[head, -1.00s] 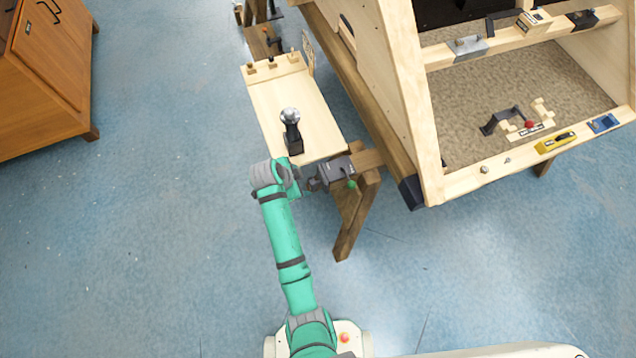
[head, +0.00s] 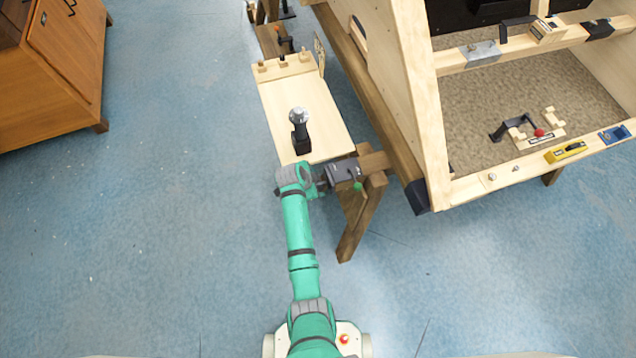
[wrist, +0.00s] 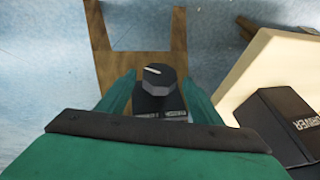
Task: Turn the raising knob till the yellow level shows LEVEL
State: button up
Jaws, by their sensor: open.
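The yellow level (head: 567,151) lies on the front rail of the wooden frame in the head view; its reading is too small to tell. A dark faceted knob (wrist: 158,77) with a white pointer line shows in the wrist view, on a dark block with small label plates too blurred to read. My gripper (wrist: 159,86) is open, with one teal finger on each side of the knob; I cannot tell whether they touch it. In the head view, my gripper is beside a dark grey box (head: 341,171) at the bench end, and the knob cannot be made out there.
A pale board (head: 290,100) carries a dark upright handle with a silver top (head: 299,118), close beyond my arm. The wooden frame (head: 432,150) rises to the right. A blue block (head: 614,133) sits near the level. A wooden cabinet (head: 60,60) stands far left; the floor left is clear.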

jog(key=c, duration=1.1)
jog(key=shift+w+a+g, duration=0.1)
jog(key=shift+w+g, duration=0.15)
jog(key=shift+g, duration=0.25)
jog(key=shift+w+a+n+g+h, duration=0.15)
jog(key=shift+n+g+h, duration=0.15)
jog(key=shift+g, duration=0.45)
jog(key=shift+w+n+g+h, duration=0.1)
jog(key=shift+n+g+h, duration=0.1)
jog(key=shift+g+h, duration=0.4)
jog(key=o, duration=1.1)
jog(key=shift+r, duration=0.15)
